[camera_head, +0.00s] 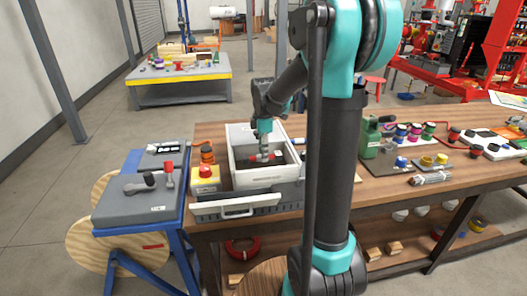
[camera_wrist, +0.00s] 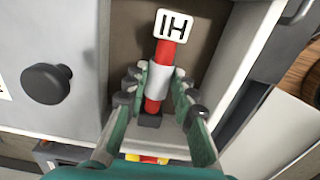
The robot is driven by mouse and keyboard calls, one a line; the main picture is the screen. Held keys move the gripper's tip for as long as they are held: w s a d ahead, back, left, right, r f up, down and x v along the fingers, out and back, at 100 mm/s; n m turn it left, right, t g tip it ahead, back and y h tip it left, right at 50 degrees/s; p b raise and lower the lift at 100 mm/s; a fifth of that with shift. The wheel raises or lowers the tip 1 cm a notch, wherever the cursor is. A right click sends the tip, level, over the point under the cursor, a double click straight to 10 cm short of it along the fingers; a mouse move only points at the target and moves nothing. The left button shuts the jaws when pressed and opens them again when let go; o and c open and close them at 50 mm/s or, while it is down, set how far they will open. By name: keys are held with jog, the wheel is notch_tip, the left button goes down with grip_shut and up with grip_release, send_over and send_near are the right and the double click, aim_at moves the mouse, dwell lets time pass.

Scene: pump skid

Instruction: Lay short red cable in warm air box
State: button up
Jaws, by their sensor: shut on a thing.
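A short red cable (camera_wrist: 155,92) with a grey sleeve and a white tag marked "IH" lies between my gripper's fingers (camera_wrist: 158,98). In the head view, my gripper (camera_head: 264,153) points down inside the open top of a white box (camera_head: 262,180), likely the warm air box, on the wooden bench. The red cable also shows at the fingertips there. The fingers are shut around the grey sleeve. The wrist view shows the brown box interior (camera_wrist: 128,35) under the cable. I cannot tell whether the cable touches the floor of the box.
A green container (camera_head: 370,138) and several coloured spools stand to the right.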

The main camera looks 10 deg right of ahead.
jog(key=shift+f, duration=0.95)
jog(key=shift+f, duration=0.3)
jog(key=shift+f, duration=0.7)
jog(key=o, duration=1.1)
notch_tip(320, 180, up, 12)
jog(key=shift+s, duration=0.15)
